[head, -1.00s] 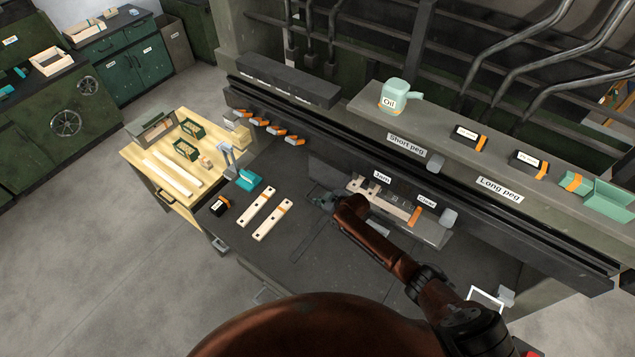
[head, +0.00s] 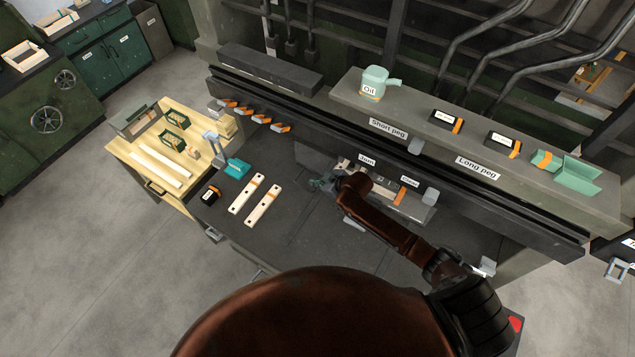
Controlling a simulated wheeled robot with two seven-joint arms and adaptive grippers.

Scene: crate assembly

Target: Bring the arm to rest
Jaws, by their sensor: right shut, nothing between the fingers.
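My right arm reaches in from the lower right over the dark workbench (head: 290,225). My right gripper (head: 318,184) is shut and empty, just left of the fixture (head: 415,208) with the Jaws and Clamp labels. A pale wooden part (head: 346,165) in the fixture is partly hidden behind my arm. My left gripper is out of view.
Two wooden slats (head: 256,200) lie on the bench, with a black box (head: 211,195) and a teal tool (head: 237,168) to their left. A shelf behind holds an oil can (head: 372,82) and a green holder (head: 575,173). A wooden table (head: 120,148) stands left.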

